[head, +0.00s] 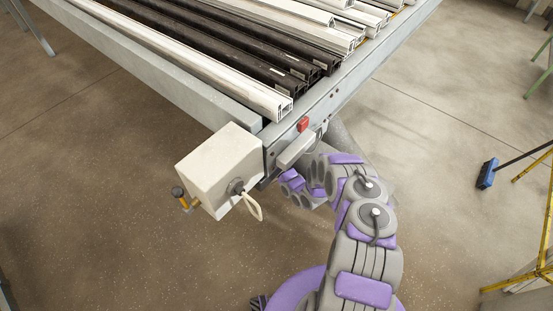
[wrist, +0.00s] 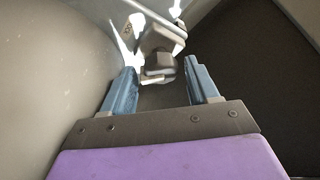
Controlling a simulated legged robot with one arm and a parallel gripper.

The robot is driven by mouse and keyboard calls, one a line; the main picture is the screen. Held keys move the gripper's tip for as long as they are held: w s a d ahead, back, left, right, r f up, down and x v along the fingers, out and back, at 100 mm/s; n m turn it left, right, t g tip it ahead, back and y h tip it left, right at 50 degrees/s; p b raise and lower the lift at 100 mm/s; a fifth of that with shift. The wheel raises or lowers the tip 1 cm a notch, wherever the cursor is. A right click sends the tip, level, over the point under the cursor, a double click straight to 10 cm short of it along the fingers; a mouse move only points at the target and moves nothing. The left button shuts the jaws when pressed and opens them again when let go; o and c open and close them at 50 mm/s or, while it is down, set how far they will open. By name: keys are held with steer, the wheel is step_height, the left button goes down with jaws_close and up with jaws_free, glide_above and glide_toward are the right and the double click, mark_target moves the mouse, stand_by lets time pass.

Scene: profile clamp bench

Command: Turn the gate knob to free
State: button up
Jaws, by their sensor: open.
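In the wrist view my gripper (wrist: 163,88) is open, its two blue fingers apart. A dark grey knob-like block (wrist: 160,66) sits just beyond and between the fingertips, on a lighter grey mount. I take it to be the gate knob; no contact with the fingers is visible. I cannot read its setting. In the head view my arm reaches to the bench's near corner, below a pale grey bar (head: 296,150) and a small red piece (head: 303,125). My fingertips and the knob cannot be made out there.
A cream box (head: 218,170) with a cord loop and a yellow-and-black fitting (head: 180,194) juts from the corner, left of my arm. White and black profiles (head: 190,60) lie on the metal bench (head: 165,72). A blue broom (head: 487,174) and yellow stand (head: 546,215) are at right.

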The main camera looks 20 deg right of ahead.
steer(key=p+v, duration=0.1)
steer(key=v, duration=1.5)
steer(key=shift+s+d, duration=0.25)
steer(key=shift+s, duration=0.05)
steer(key=shift+o, duration=0.4)
steer(key=shift+f, duration=0.1)
